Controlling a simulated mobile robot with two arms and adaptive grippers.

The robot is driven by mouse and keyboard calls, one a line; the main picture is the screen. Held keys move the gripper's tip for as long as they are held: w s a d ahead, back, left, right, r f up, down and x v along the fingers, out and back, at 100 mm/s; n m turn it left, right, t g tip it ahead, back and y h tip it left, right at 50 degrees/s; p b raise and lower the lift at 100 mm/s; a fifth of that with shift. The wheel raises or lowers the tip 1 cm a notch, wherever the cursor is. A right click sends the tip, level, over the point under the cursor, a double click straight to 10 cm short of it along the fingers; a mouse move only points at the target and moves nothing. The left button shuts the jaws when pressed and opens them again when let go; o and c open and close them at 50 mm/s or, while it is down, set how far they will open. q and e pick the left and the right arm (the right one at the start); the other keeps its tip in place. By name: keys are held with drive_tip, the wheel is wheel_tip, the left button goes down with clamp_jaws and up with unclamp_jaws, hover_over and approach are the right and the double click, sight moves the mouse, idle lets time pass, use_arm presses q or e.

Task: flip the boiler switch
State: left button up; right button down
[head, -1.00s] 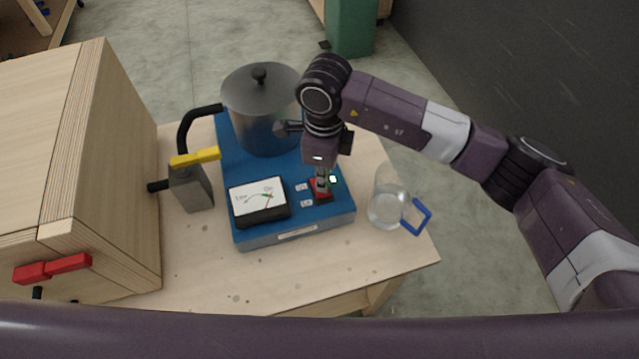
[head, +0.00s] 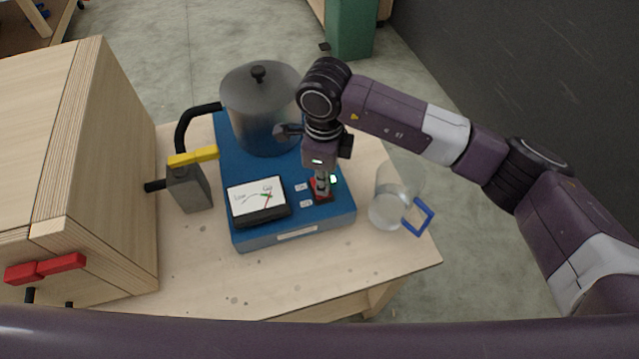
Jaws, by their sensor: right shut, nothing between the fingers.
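The boiler is a blue base (head: 262,232) with a grey metal pot (head: 258,105) on its back part. A white gauge (head: 258,199) with a needle sits at the base's front left. The red switch (head: 322,197) is on the base's front right, with a small green light (head: 333,179) beside it. My right gripper (head: 322,190) points down over the switch, shut with nothing held. It hides much of the switch, so I cannot tell which way it is tipped. My left gripper is not in view.
A glass jug (head: 389,205) with a blue handle stands right of the base, close to my right gripper. A grey block with a yellow lever (head: 193,157) and black pipe is at the left. A wooden box (head: 105,170) with a red handle fills the left side.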

drive_tip(key=shift+f, duration=0.25)
drive_tip(key=shift+r, duration=0.75)
drive_tip(key=shift+r+p, duration=1.2)
drive_tip(key=shift+r, duration=1.6)
